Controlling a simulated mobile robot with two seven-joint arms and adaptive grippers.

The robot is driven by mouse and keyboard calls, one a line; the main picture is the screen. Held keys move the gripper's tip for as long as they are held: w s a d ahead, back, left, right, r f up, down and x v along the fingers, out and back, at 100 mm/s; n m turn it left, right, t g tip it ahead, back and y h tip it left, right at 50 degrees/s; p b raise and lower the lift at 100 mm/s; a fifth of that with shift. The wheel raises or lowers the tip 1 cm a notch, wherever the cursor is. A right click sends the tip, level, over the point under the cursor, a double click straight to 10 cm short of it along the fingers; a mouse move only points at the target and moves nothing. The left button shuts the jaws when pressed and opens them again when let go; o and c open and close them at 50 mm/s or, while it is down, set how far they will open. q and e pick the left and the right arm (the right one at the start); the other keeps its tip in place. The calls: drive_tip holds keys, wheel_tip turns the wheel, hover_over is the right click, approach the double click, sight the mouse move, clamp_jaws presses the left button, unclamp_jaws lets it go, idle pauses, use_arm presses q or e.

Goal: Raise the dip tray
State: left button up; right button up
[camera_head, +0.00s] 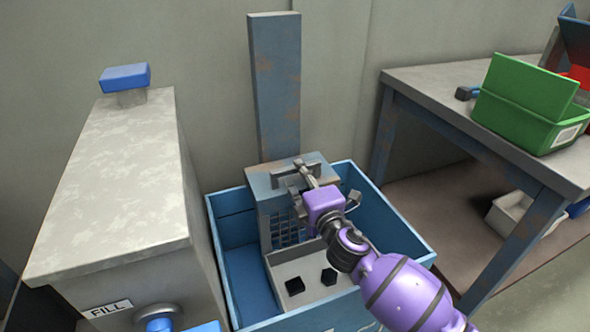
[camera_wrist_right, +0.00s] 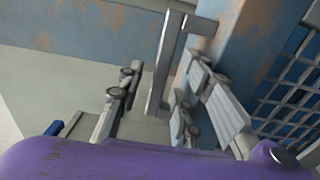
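The dip tray (camera_head: 294,272) is a light grey tray holding two small black blocks. It sits low inside a blue open-topped tank (camera_head: 236,245), attached to a blue carriage with a mesh front (camera_head: 288,233). A grey bar handle (camera_head: 294,180) is on the carriage; it also shows in the right wrist view (camera_wrist_right: 165,65). My right gripper (camera_head: 318,187) is at the handle with its fingers spread. In the wrist view its fingers (camera_wrist_right: 160,85) stand apart on either side of the bar; I cannot tell whether either touches it. My left gripper is not in view.
A rusty blue post (camera_head: 275,90) rises behind the carriage. A grey cabinet (camera_head: 120,190) with a blue-topped knob (camera_head: 125,77) and a FILL label (camera_head: 107,309) stands at left. A workbench (camera_head: 440,83) with a green bin (camera_head: 525,105) is at right.

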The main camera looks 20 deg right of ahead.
sight(297, 171)
drive_tip(key=shift+w+f, duration=0.1)
drive_tip(key=shift+w, duration=1.5)
drive_tip(key=shift+c, duration=0.5)
clamp_jaws()
